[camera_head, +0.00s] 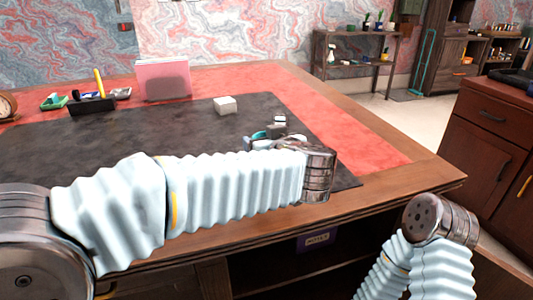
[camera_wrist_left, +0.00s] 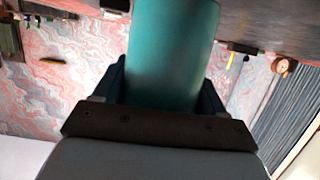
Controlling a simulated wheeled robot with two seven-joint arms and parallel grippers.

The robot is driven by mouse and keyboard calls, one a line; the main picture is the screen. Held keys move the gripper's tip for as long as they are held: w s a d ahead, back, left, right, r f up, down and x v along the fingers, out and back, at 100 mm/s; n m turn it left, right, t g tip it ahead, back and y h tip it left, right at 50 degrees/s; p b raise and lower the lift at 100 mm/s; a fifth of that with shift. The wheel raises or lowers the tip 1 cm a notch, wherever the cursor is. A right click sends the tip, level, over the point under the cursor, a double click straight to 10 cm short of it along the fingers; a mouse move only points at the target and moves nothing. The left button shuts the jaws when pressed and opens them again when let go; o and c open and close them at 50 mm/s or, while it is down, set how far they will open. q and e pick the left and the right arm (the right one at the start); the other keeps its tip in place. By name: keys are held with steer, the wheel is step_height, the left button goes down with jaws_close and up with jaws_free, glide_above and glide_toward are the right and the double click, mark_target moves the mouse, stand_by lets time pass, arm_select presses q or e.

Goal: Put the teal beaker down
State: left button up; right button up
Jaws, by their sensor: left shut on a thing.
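The teal beaker (camera_wrist_left: 172,48) fills the upper middle of the left wrist view, between the two dark fingers of my left gripper (camera_wrist_left: 163,82). The gripper is shut on it. In the head view my left arm reaches across the desk's front, and the left gripper (camera_head: 268,141) is mostly hidden behind its own wrist. Only a small teal bit of the beaker (camera_head: 258,135) shows there, over the dark mat's right part. I cannot tell whether its base touches the mat. My right arm is at the lower right; its gripper is out of view.
The dark desk mat (camera_head: 150,137) lies on the red leather desk top (camera_head: 345,125). A pale block (camera_head: 225,105) sits behind the beaker. A pink file holder (camera_head: 163,80) and a dark pen tray (camera_head: 91,105) stand at the back left. The mat between them is clear.

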arm_select(q)
steer(key=shift+s+d+f, duration=0.1)
steer(key=shift+f, duration=1)
steer(key=shift+f, duration=0.1)
steer(key=o, duration=1.1)
steer(key=shift+o, duration=0.2)
steer(key=shift+s+d+r, duration=0.1)
steer(key=shift+s+r, duration=0.1)
steer(key=v, duration=1.1)
steer(key=shift+s, duration=0.3)
